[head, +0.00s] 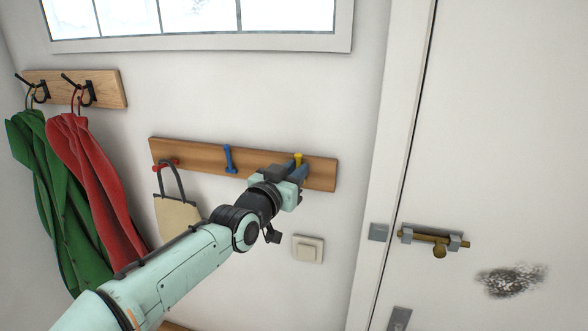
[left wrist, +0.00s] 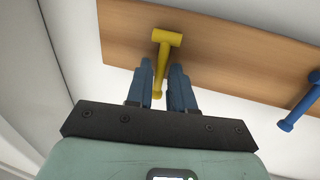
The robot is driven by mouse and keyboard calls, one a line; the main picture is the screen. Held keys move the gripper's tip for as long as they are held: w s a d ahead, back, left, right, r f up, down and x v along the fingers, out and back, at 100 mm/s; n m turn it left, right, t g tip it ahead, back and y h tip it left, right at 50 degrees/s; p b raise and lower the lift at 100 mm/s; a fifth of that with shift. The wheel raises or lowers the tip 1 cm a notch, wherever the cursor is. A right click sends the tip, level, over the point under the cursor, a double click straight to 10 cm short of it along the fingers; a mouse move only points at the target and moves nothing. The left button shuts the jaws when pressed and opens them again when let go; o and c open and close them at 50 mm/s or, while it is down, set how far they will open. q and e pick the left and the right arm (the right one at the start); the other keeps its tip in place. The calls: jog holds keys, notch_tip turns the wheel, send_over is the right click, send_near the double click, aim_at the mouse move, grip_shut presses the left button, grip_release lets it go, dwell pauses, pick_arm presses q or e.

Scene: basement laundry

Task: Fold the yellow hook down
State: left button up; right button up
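The yellow hook (head: 298,158) is near the right end of a wooden rail (head: 322,174) on the wall. In the left wrist view the yellow hook (left wrist: 165,42) shows a crosswise head and a stem that runs down between my blue fingers. My left gripper (head: 298,172) is at this hook, with one finger on each side of the stem; it also shows in the left wrist view (left wrist: 161,72). The fingers are apart, with a slim gap beside the stem. In the head view the gripper hides the hook's lower part. My right gripper is out of view.
A blue hook (head: 229,158) and a red hook (head: 165,164) holding a beige bag (head: 177,217) share the rail. Green (head: 60,200) and red (head: 98,185) garments hang at left. A light switch (head: 307,249) and a door with a brass bolt (head: 434,239) are at right.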

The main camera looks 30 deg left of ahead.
pick_arm(q)
jog(key=shift+s, duration=0.15)
grip_shut()
dwell(1.2)
